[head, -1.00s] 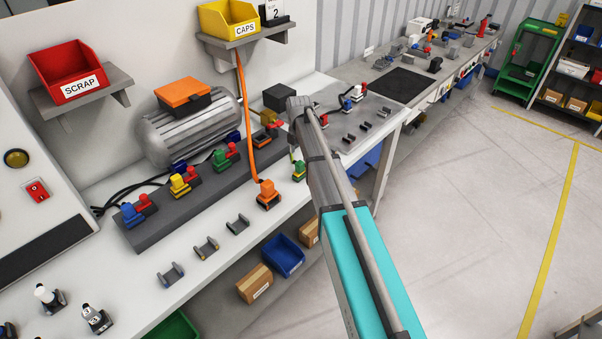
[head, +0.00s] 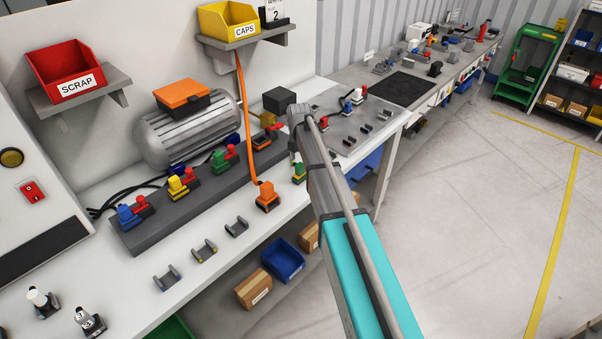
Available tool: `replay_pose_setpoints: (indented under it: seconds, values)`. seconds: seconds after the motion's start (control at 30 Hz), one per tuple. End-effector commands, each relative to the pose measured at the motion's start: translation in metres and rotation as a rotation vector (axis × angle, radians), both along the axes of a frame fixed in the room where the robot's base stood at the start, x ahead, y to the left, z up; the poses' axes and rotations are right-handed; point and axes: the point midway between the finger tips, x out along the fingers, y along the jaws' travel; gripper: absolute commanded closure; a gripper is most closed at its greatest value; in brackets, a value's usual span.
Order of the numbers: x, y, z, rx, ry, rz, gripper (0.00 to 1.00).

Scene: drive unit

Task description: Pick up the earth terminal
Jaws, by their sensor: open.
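A small green and yellow piece (head: 299,173), which looks like the earth terminal, stands near the bench's front edge in the head view. It is just left of my arm, right of the orange plug (head: 267,197). My arm reaches up from the bottom of the picture, and its dark far joint is above and beside this piece. My gripper's fingers cannot be made out; the arm hides them. Whether anything touches the piece cannot be seen.
A grey rail (head: 150,229) carries coloured terminals with red parts, in front of a grey motor (head: 190,130). An orange cable hangs down to the orange plug. Several small empty clips (head: 204,250) line the front of the bench. A grey plate (head: 350,142) lies right of my arm.

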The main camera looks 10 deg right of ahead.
Motion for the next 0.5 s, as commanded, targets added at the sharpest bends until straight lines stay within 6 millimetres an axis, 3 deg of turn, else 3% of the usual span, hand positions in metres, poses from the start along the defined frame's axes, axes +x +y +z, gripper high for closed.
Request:
replay_pose_setpoints:
  seconds: [0.1, 0.5]
  values:
    - [0.0, -0.001, -0.014, 0.0, 0.0, 0.0, 0.23]
    - [0.0, -0.001, -0.038, 0.0, 0.0, 0.0, 0.23]
